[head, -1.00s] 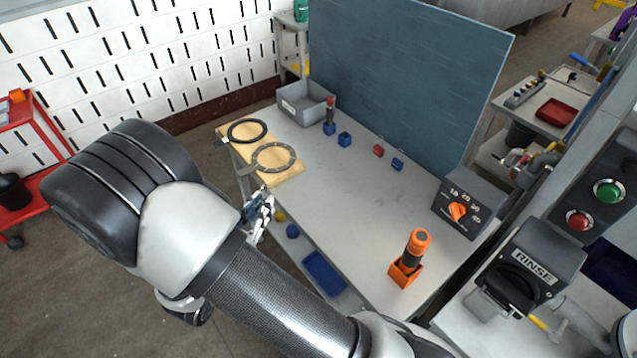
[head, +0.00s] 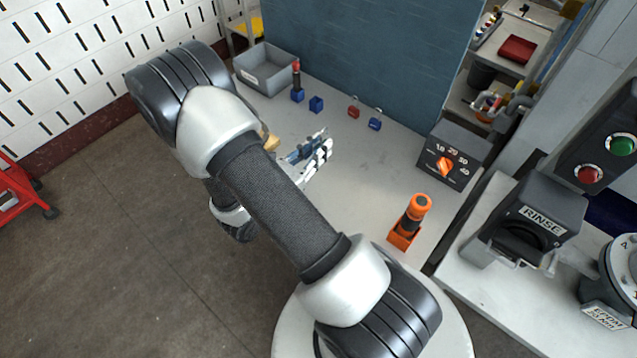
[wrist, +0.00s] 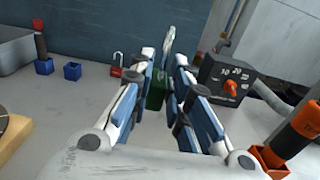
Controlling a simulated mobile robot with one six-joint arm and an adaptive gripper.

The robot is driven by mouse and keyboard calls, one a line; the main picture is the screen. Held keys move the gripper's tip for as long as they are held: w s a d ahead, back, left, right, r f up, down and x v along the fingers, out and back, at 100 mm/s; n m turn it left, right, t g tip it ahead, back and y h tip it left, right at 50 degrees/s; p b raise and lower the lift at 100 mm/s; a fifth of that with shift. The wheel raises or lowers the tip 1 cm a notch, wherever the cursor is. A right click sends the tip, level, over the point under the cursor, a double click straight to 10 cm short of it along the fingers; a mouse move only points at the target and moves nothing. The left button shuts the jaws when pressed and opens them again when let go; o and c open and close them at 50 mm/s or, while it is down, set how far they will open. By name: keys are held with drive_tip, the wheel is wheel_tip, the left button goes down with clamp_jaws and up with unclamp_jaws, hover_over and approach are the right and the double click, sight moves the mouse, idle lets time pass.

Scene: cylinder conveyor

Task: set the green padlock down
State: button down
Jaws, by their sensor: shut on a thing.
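The green padlock (wrist: 155,97) is between the fingers of my gripper (wrist: 165,68) in the wrist view, with its pale shackle sticking up past the fingertips. The fingers are shut on it and cover part of its body. In the head view my gripper (head: 324,146) is over the grey worktable (head: 365,175); I cannot make out the padlock there. The padlock's height above the table is hard to tell.
A red padlock (head: 353,107) and a blue padlock (head: 375,124) stand toward the back panel. Blue holders (head: 316,104), a grey bin (head: 265,70), a timer box (head: 452,155) and an orange-handled tool in its holder (head: 408,222) surround a clear middle of the table.

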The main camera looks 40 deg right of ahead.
wheel_tip(320, 180, down, 15)
drive_tip(key=b, duration=0.4)
drive_tip(key=shift+f, duration=0.1)
drive_tip(key=shift+f, duration=0.2)
drive_tip(key=c, duration=1.5)
unclamp_jaws()
drive_tip(key=shift+r, duration=0.15)
